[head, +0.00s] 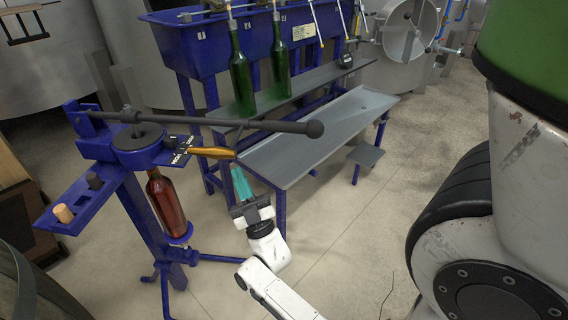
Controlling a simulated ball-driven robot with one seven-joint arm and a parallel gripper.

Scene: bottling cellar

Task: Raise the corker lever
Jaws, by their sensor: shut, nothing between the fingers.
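The blue corker (150,225) stands at the left on splayed legs. A red-brown bottle (166,205) stands upright under the corker head. My gripper (238,173) has teal fingers, shut and empty, pointing up. It shows below the lever and just right of the wooden handle's tip. I cannot tell whether it touches the handle; it appears apart from the lever.
A blue corker tray holds a light cork (63,213) and a dark piece (95,181). Behind stands a blue filler (185,50) with green bottles (241,75) on its shelf. A grey sloping tray (300,150) lies close right of my gripper. Floor is clear in front.

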